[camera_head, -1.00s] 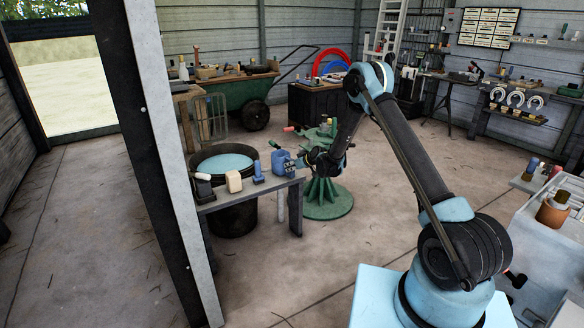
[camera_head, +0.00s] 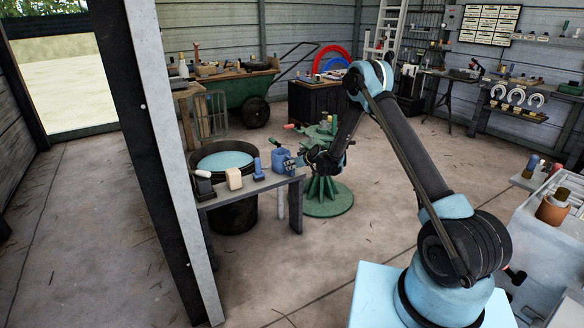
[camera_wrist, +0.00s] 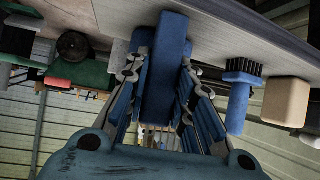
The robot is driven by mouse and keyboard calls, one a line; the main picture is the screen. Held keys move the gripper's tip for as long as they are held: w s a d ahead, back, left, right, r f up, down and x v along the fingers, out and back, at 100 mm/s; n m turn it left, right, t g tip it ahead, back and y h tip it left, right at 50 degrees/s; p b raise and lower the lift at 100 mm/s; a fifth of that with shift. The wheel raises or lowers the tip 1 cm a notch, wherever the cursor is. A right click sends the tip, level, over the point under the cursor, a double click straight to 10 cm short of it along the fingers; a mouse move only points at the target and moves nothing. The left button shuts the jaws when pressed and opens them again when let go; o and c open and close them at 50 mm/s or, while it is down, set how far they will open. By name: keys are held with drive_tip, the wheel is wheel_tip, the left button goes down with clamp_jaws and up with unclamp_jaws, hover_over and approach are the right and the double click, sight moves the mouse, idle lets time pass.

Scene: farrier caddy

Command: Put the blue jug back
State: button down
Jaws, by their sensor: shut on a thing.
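The blue jug (camera_head: 280,161) is at the right end of the small grey bench (camera_head: 236,196), in front of my arm. In the head view it appears upright, at the bench top. My gripper (camera_head: 296,163) reaches it from the right. In the wrist view, which is upside down, the blue jug (camera_wrist: 166,75) lies between the two fingers of my gripper (camera_wrist: 160,88), which are shut on its sides. I cannot tell whether the jug's base touches the bench.
A blue brush (camera_head: 258,169), a beige block (camera_head: 234,180) and a dark-based tool (camera_head: 203,186) stand in a row left of the jug. A dark tub of water (camera_head: 225,161) is behind the bench. A green stand (camera_head: 325,190) is close behind my gripper. A post (camera_head: 165,140) rises at left.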

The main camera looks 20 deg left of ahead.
drive_tip(key=c, duration=1.3)
unclamp_jaws()
drive_tip(key=shift+f, duration=0.1)
drive_tip(key=v, duration=1.2)
drive_tip(key=shift+f, duration=0.1)
